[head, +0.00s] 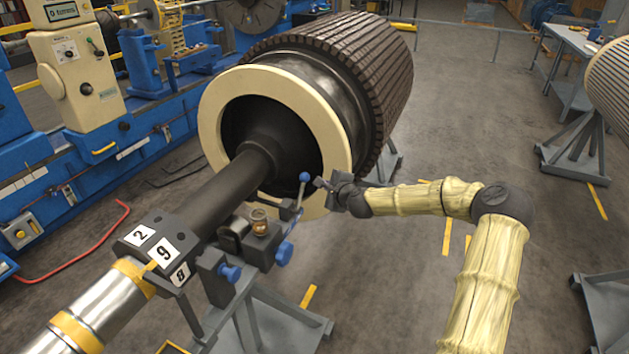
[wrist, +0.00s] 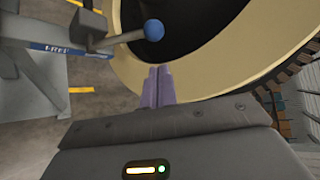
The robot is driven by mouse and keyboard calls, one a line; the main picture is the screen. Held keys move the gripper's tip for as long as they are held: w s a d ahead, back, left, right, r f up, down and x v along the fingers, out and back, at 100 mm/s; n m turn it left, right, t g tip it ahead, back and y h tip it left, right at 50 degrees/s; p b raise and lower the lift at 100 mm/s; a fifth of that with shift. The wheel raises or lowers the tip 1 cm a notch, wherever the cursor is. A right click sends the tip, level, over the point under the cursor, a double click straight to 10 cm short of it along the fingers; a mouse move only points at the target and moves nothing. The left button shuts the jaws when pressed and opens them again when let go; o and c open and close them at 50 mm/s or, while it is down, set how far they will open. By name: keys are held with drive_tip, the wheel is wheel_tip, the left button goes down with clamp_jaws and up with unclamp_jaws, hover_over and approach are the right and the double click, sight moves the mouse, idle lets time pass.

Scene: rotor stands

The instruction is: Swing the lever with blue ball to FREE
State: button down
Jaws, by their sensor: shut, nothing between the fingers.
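The blue ball (head: 305,177) tops a short grey lever that stands nearly upright on the rotor stand, in front of the cream ring. In the wrist view the ball (wrist: 154,29) is at the top middle, with the grey lever rod (wrist: 120,39) running left from it. A blue strip (wrist: 60,48) under the lever's left part carries white letters that seem to read FREE. My gripper (head: 319,182) is just right of the ball in the head view. Its fingers (wrist: 160,72) are together and empty, below the ball in the wrist view, with a small gap visible.
The large rotor (head: 345,70) with its cream ring (head: 338,150) is close behind the lever. Open floor (head: 395,290) lies to the right.

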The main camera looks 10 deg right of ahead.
sight(301, 193)
idle(0.3)
drive_tip(key=p+x, duration=0.2)
drive_tip(key=x, duration=0.8)
drive_tip(key=shift+p, duration=0.4)
drive_tip(key=shift+s+a+b, duration=0.1)
drive_tip(key=shift+s+b, duration=0.05)
drive_tip(key=shift+b, duration=0.6)
